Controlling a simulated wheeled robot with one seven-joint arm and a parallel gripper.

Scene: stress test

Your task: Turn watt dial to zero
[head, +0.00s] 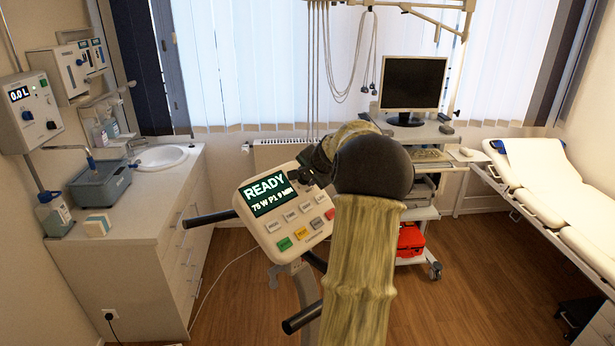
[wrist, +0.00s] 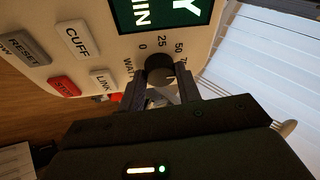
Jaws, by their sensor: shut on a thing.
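The bike console (head: 285,207) is a beige panel on a stand in the middle of the head view. Its dark screen (head: 266,194) reads READY and 75 W. The watt dial (wrist: 160,68) is a dark round knob on the panel in the wrist view, with the marks 0, 25 and 50 around it. My gripper (wrist: 162,88) is shut on the dial, one finger on each side. In the head view my arm hides the dial and most of the gripper. The dial's pointer is too dark to read.
Handlebars (head: 209,219) stick out beside the console. A counter with a sink (head: 160,157) stands at the left. A computer cart (head: 410,150) stands behind, and an examination bed (head: 550,190) is at the right. Wooden floor (head: 240,270) is free around the bike.

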